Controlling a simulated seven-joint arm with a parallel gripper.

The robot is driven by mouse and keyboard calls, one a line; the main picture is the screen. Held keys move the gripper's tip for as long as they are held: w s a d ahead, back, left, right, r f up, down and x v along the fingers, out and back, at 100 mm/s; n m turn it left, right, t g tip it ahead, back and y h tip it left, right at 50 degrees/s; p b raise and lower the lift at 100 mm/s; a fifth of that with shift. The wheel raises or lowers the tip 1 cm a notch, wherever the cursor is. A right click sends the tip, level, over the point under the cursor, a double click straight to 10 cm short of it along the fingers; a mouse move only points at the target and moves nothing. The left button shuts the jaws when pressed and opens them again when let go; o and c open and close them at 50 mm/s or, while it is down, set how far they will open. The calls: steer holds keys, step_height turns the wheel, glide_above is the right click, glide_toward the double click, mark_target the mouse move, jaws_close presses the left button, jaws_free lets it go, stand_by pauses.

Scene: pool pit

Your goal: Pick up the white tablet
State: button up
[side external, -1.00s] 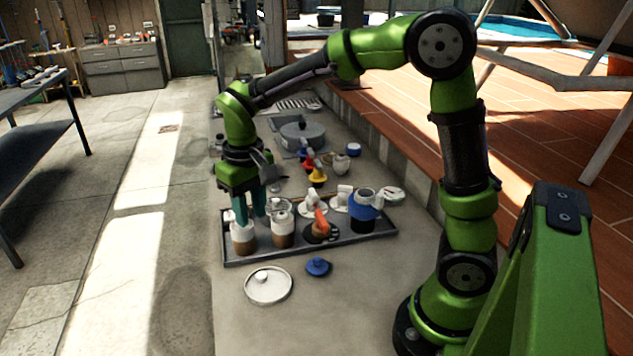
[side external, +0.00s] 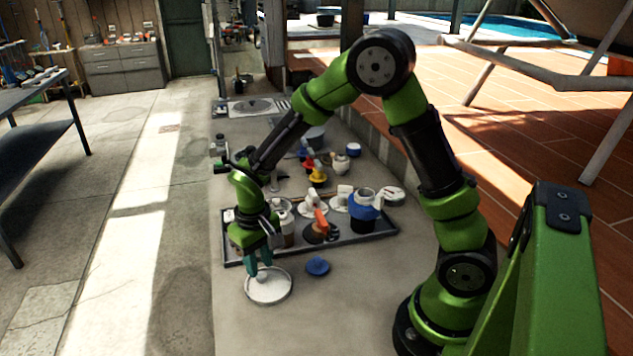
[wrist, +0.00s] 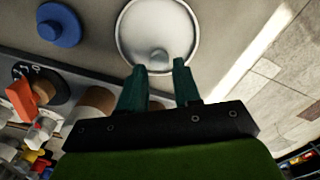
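A round white dish or lid (side external: 284,288) lies flat on the grey slab in front of the tray, with a small whitish lump (wrist: 158,57) at its middle. I cannot tell whether this lump is a loose white tablet or a knob of the disc. The white disc shows at the top of the wrist view (wrist: 126,30). My gripper (side external: 257,271) points down over the disc's far edge. In the wrist view its two green fingers (wrist: 160,66) are apart, with nothing seen between them, and the lump appears just beyond the fingertips.
A blue knobbed cap (side external: 317,266) lies right of the disc. Behind it, a dark shallow tray (side external: 345,243) holds jars, white fittings, an orange-handled valve (side external: 321,222) and a blue-and-black pot (side external: 364,207). The slab in front is clear.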

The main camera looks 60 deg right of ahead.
mark_target(261, 275)
steer(key=shift+f, duration=1.4)
jaws_close()
steer(key=shift+r, duration=0.1)
step_height(261, 275, up, 10)
